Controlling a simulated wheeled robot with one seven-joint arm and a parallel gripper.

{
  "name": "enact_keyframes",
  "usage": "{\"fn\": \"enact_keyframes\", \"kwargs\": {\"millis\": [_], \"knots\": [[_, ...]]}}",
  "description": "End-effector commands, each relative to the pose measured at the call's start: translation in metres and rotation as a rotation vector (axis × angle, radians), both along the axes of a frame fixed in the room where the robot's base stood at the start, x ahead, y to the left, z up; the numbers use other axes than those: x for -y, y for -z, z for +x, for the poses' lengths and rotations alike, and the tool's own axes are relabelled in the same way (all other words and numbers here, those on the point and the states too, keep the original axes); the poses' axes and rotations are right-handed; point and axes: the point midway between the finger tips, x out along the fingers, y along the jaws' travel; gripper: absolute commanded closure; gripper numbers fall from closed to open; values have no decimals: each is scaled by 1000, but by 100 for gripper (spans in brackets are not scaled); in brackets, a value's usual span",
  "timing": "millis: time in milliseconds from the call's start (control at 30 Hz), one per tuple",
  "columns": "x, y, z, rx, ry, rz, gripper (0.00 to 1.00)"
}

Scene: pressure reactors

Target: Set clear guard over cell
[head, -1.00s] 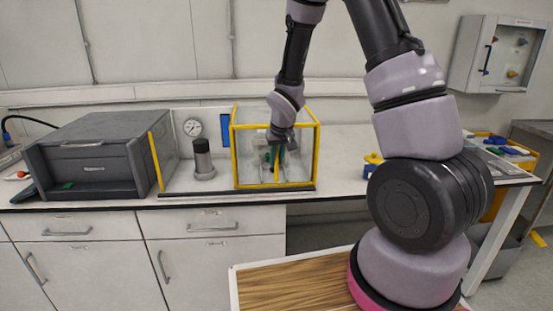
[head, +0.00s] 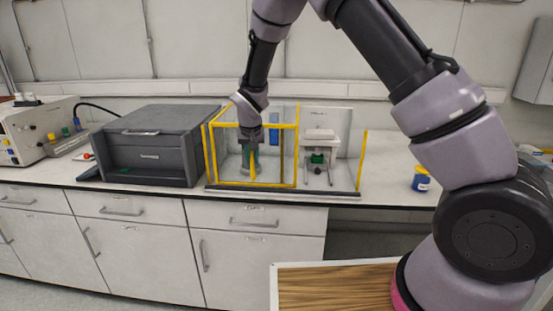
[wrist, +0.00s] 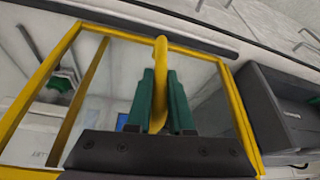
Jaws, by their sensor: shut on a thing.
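The clear guard (head: 230,184) is a box of see-through panels with yellow edges. It stands at the left part of the bench station, and its yellow frame also shows in the wrist view (wrist: 240,120). My gripper (head: 250,160) is at the guard's front. In the wrist view its green fingers (wrist: 160,105) are shut on the guard's yellow handle (wrist: 159,60). A white stand with a green part (head: 317,158) is uncovered to the right of the guard. The dark-topped vessel and gauge are not clearly visible; the guard and my gripper cover the left area.
A dark grey cabinet (head: 155,150) stands close on the guard's left. A yellow-edged end panel (head: 362,158) closes the station's right side. A blue and yellow pot (head: 420,180) stands farther right on the white bench. A wooden-topped surface (head: 330,290) is in front.

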Motion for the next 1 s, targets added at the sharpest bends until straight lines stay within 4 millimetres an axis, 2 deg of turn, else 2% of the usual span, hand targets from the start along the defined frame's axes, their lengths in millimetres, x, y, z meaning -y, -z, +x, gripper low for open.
{"fn": "enact_keyframes", "kwargs": {"millis": [33,233,400,733,767,800,833,1000], "knots": [[-13,1,0,0,-4,0,100],[-39,1,4,-1,-1,0,100],[-47,0,5,0,-1,1,100],[-50,0,6,2,-6,3,100],[-51,-1,6,2,-6,3,76],[-51,-1,6,3,-7,4,61],[-51,-1,6,3,-7,4,50],[-49,0,6,1,-3,2,50]]}}
